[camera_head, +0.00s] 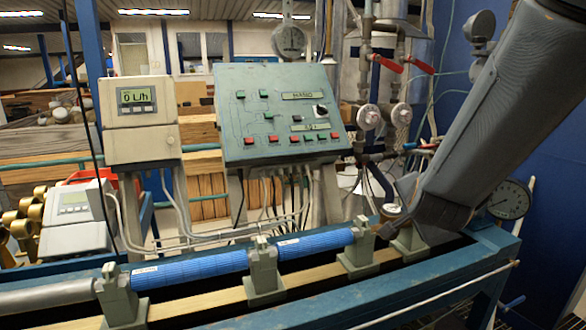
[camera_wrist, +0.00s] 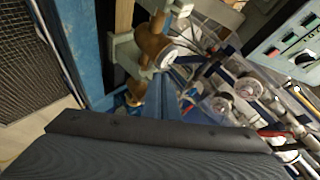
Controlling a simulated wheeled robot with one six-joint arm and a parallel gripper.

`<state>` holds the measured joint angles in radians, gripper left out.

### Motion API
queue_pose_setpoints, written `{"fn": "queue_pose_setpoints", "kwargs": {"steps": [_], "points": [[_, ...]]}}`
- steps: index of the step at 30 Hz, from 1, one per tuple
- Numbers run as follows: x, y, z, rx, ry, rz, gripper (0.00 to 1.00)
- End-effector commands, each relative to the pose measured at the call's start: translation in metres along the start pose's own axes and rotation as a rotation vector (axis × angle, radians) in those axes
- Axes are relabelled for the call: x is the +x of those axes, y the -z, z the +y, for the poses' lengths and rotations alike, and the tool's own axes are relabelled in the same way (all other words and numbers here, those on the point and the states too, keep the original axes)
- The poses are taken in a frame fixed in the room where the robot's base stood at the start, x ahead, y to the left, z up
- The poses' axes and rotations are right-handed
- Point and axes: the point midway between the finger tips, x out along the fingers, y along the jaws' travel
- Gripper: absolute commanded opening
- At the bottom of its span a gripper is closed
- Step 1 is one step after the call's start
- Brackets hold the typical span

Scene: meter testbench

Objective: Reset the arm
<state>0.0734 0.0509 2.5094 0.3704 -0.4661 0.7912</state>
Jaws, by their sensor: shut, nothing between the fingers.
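My arm (camera_head: 500,110) is a thick dark grey limb coming down from the upper right in the head view. Its lower end, with my gripper (camera_head: 432,215), is over the right end of the blue test bench, in front of the pipe line. My gripper is shut and empty. In the wrist view a dark grey ribbed part of mine (camera_wrist: 150,150) fills the bottom. Beyond it are a brass-coloured pipe fitting (camera_wrist: 152,45) and a blue frame (camera_wrist: 75,45).
Blue pipes (camera_head: 190,269) lie in clamps (camera_head: 262,272) along the bench. A control panel (camera_head: 280,85) and a flow display (camera_head: 138,105) stand behind. Valves with red handles (camera_head: 388,63) and a round gauge (camera_head: 509,199) are close to my arm.

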Motion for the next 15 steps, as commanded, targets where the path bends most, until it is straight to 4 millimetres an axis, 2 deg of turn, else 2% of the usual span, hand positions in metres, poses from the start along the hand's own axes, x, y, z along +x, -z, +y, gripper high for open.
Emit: {"fn": "queue_pose_setpoints", "kwargs": {"steps": [1, 3, 7, 10, 12, 15], "points": [[0.005, -0.025, 0.018, -0.095, -0.045, -0.074, 0.00], [0.004, -0.061, 0.047, -0.262, -0.117, -0.202, 0.00], [-0.014, -0.116, 0.107, -0.584, -0.232, -0.458, 0.00], [-0.035, -0.143, 0.150, -0.808, -0.297, -0.646, 0.00], [-0.051, -0.154, 0.175, -0.936, -0.331, -0.761, 0.00], [-0.070, -0.161, 0.200, -1.068, -0.363, -0.887, 0.00]]}}
